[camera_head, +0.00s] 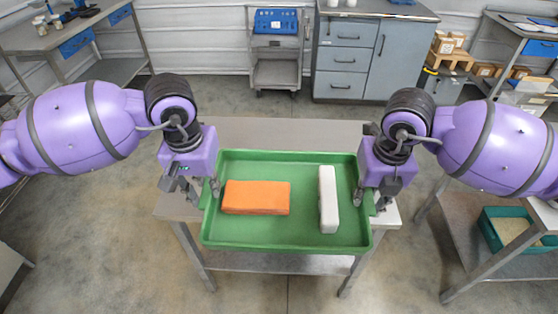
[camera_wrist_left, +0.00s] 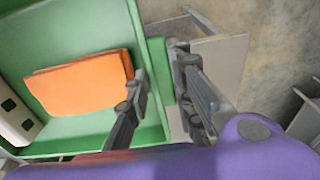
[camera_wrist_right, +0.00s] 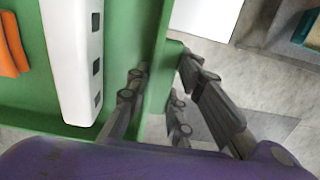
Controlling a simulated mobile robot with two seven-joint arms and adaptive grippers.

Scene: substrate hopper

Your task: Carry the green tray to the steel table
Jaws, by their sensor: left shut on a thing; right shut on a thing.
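The green tray (camera_head: 300,240) is in front of me over a steel table (camera_head: 270,132), and I cannot tell whether it touches the tabletop. An orange block (camera_head: 256,198) lies in its left half and a white block (camera_head: 328,200) in its right half. My left gripper (camera_head: 207,190) is shut on the tray's left rim, one finger inside the wall and one outside, as the left wrist view (camera_wrist_left: 162,92) shows. My right gripper (camera_head: 370,197) is shut on the right rim in the same way, seen also in the right wrist view (camera_wrist_right: 165,85).
A grey cabinet (camera_head: 345,60) and a cart with a blue bin (camera_head: 275,22) stand at the back wall. A workbench (camera_head: 60,40) is at the back left. Floor is clear between.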

